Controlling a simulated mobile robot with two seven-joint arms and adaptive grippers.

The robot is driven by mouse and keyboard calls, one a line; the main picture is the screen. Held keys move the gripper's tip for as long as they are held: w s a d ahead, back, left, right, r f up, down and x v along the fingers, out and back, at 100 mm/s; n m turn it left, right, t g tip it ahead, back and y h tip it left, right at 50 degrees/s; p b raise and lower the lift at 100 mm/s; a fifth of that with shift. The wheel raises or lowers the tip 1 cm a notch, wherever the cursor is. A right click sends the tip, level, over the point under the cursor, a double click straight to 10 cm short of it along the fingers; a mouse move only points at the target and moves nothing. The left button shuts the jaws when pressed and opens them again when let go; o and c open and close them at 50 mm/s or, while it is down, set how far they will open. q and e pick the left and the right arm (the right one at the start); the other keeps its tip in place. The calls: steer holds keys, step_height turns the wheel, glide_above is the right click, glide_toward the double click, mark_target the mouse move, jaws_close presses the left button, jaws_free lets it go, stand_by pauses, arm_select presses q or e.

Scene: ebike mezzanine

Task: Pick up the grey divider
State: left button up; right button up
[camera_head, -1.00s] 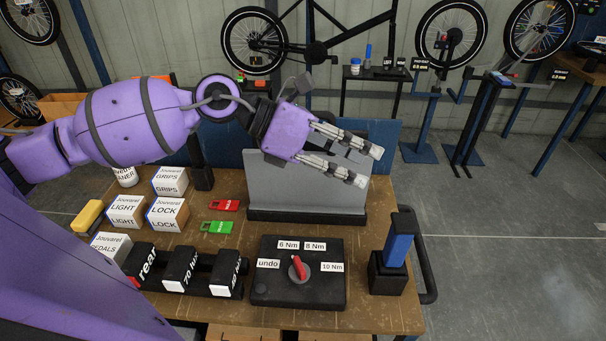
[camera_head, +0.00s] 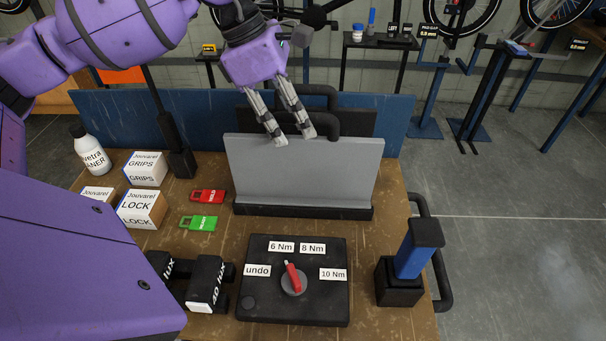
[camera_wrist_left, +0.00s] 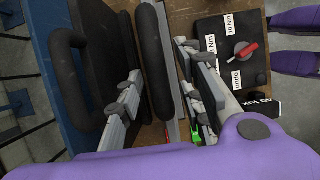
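The grey divider (camera_head: 305,175) is an upright grey panel in a black base at the middle of the bench. A dark handle (camera_head: 325,121) shows at its top edge. My left gripper (camera_head: 294,137) points down at the divider's top, its fingers apart. In the left wrist view, the open fingers (camera_wrist_left: 162,103) are on either side of a rounded black bar (camera_wrist_left: 154,60), which looks like that handle. I see no clear grip on it. The fingertips partly cover the divider's top edge in the head view. My right gripper is not in view.
Behind stand a black panel (camera_head: 352,121) and a blue board (camera_head: 120,118). In front lie red (camera_head: 208,196) and green (camera_head: 198,223) tags and a black dial box (camera_head: 292,310). White boxes (camera_head: 142,207) stand left; a blue-handled tool (camera_head: 413,258) stands right.

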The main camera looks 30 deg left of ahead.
mark_target(301, 137)
arm_select(q)
steer(key=p+x, duration=0.1)
steer(key=x, duration=0.5)
jaws_close()
steer(key=shift+r, duration=0.1)
stand_by(0.3)
